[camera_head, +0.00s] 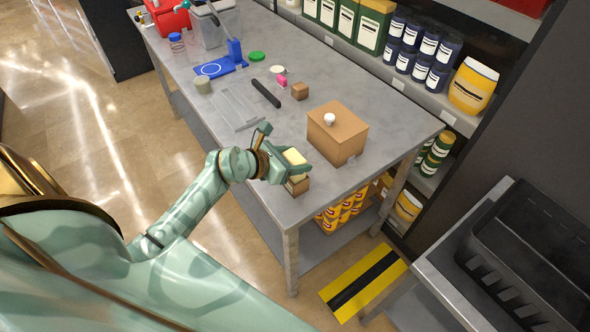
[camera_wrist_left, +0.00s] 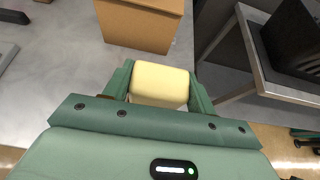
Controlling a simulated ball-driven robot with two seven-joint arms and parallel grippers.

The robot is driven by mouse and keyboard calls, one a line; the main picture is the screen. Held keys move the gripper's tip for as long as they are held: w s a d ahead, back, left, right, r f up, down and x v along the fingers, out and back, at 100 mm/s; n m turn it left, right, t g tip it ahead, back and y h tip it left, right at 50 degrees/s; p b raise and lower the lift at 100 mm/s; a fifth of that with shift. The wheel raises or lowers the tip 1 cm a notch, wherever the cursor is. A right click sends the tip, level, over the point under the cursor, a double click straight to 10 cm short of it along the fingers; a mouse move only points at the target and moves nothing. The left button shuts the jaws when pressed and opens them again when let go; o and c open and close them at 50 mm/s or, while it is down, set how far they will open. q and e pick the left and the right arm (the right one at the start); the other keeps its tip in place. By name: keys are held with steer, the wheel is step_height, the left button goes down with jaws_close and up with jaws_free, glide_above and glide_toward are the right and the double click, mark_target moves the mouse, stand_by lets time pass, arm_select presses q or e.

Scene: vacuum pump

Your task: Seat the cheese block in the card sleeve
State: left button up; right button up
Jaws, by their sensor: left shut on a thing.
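The pale yellow cheese block (camera_head: 294,156) is held between the fingers of my left gripper (camera_head: 287,165), near the table's front edge. In the left wrist view the cheese block (camera_wrist_left: 160,84) sits between both green fingers (camera_wrist_left: 160,90), its top face uncovered. A small brown card piece (camera_head: 297,187), which looks like the card sleeve, stands on the table just below the gripper. The gripper partly covers it, and I cannot tell whether the cheese touches it or is inside it. My right gripper is not in view.
A large brown box (camera_head: 345,137) with a white knob stands right behind the gripper. A small brown block (camera_head: 300,91), a black bar (camera_head: 266,93) and a pink item (camera_head: 282,81) lie farther back on the grey table (camera_head: 225,130). Left of the gripper is mostly clear.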

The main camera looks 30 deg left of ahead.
arm_select(q)
steer(key=shift+f+b, duration=0.35)
steer(key=shift+f, duration=1.15)
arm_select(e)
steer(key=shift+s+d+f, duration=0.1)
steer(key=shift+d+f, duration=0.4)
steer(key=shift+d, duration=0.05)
arm_select(q)
steer(key=shift+f, duration=0.1)
steer(key=o, duration=1.2)
steer(key=shift+f, duration=0.1)
steer(key=shift+c, duration=0.2)
steer(key=shift+s+a+r, duration=0.1)
steer(key=shift+r, duration=0.2)
steer(key=p+v, duration=0.1)
steer(key=v, duration=1)
steer(key=shift+s+r, duration=0.15)
steer(key=shift+s, duration=0.15)
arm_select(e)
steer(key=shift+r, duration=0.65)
arm_select(q)
steer(key=shift+a, duration=0.15)
